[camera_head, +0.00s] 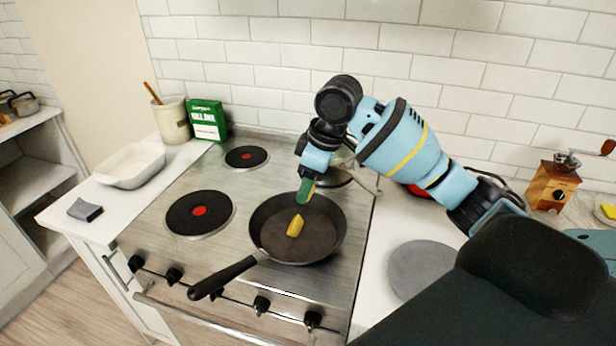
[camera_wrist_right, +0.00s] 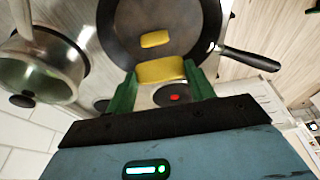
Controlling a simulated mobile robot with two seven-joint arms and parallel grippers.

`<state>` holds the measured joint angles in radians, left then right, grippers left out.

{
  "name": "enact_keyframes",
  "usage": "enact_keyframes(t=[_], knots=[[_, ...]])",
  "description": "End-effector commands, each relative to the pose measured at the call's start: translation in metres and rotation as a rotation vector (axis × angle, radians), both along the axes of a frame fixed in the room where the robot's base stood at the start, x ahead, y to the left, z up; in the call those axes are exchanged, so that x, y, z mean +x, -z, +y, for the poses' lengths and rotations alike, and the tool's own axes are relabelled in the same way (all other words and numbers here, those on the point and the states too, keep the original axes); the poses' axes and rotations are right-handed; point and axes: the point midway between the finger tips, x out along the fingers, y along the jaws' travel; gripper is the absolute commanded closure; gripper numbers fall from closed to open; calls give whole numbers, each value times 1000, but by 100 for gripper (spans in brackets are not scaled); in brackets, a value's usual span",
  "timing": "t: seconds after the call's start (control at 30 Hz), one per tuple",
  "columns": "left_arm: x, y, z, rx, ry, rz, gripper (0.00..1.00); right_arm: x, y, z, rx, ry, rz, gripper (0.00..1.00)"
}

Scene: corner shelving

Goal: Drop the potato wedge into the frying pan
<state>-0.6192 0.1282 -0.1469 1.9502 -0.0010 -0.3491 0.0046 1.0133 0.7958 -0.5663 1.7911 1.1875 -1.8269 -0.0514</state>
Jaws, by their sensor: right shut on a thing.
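The black frying pan (camera_head: 322,238) rests on the front right part of the stove, its handle pointing to the front left. It also shows in the right wrist view (camera_wrist_right: 188,28). One yellow potato wedge (camera_head: 295,226) lies inside the pan, and it shows in the wrist view too (camera_wrist_right: 155,39). My right gripper (camera_head: 307,190) is above the pan's far side, fingers pointing down. Its green fingers are shut on another yellow wedge (camera_wrist_right: 160,70), held above the pan and mostly hidden in the head view. My left gripper is not in view.
A lidded metal pot (camera_head: 336,176) stands behind the pan, partly hidden by my right arm. Two burners (camera_head: 199,212) on the left are bare. A white baking dish (camera_head: 133,166), a green box (camera_head: 207,121) and a utensil crock (camera_head: 172,120) stand on the left counter.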

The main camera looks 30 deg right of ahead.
Motion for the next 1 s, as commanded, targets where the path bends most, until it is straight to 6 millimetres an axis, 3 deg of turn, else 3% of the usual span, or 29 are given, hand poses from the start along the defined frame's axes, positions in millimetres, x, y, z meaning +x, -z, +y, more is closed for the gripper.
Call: enact_keyframes(t=[0.43,0.9,0.93,1.0], knots=[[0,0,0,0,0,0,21,-1,46,0,-1,1,3,68],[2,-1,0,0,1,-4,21,0,54,0,-1,1,0,68],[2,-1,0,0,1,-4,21,0,54,0,-1,1,0,43],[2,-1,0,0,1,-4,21,0,54,0,-1,1,0,34]])
